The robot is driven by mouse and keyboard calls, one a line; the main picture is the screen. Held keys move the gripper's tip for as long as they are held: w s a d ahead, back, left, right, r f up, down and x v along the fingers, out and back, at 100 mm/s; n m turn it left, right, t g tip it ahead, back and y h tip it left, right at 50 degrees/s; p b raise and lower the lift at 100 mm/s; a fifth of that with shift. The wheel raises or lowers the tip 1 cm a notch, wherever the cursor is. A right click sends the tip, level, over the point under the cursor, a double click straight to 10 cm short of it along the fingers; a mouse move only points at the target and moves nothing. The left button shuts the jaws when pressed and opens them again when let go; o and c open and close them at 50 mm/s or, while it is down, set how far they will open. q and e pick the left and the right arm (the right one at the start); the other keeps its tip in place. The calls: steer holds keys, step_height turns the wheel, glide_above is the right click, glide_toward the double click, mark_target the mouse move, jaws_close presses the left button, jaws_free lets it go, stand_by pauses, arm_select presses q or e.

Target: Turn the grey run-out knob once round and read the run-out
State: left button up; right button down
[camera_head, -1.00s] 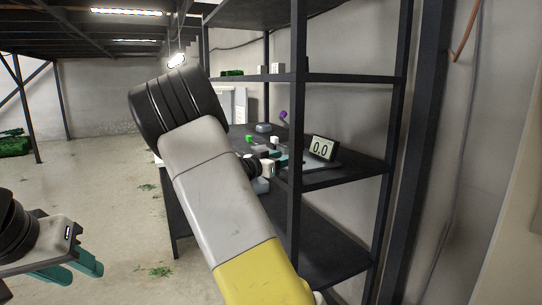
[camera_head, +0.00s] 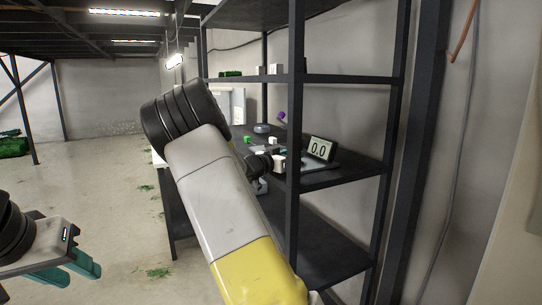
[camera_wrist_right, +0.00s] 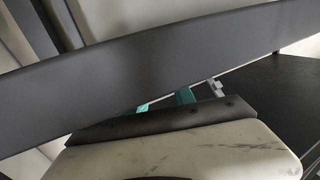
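The readout (camera_head: 319,149) on the middle shelf shows 0.0. I cannot pick out the grey knob; my right arm and the shelf post cover part of that area. My right gripper (camera_head: 279,163) is at the shelf behind the front post, left of the readout. In the right wrist view its teal fingers (camera_wrist_right: 166,101) show only in part behind a dark bar, so their opening and anything between them are hidden. My left gripper (camera_head: 68,271) is at the lower left, away from the shelf, with its teal fingers apart and nothing seen between them.
The dark shelf post (camera_head: 295,120) stands close in front of my right gripper. A purple item (camera_head: 281,117), a green block (camera_head: 247,139) and a round grey item (camera_head: 262,128) are farther back on the shelf. The floor (camera_head: 115,165) at left is mostly clear.

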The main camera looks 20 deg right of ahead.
steer(key=shift+g, duration=0.3)
steer(key=m+g, duration=0.2)
steer(key=g, duration=0.1)
steer(key=m+g+h, duration=0.1)
steer(key=m+g, duration=0.1)
steer(key=g, duration=0.1)
steer(key=shift+w+m+g+h, duration=0.1)
steer(key=shift+m+g+h, duration=0.2)
steer(key=shift+m, duration=0.1)
steer(key=shift+f+m+g+y, duration=0.1)
steer(key=shift+m+g+y, duration=0.2)
steer(key=shift+m+g, duration=1.1)
steer(key=shift+m+g+y, duration=0.3)
steer(key=shift+m+g, duration=0.5)
steer(key=shift+g, duration=1.2)
steer(key=c, duration=1)
jaws_free()
steer(key=shift+c, duration=0.2)
steer(key=shift+v, duration=3.9)
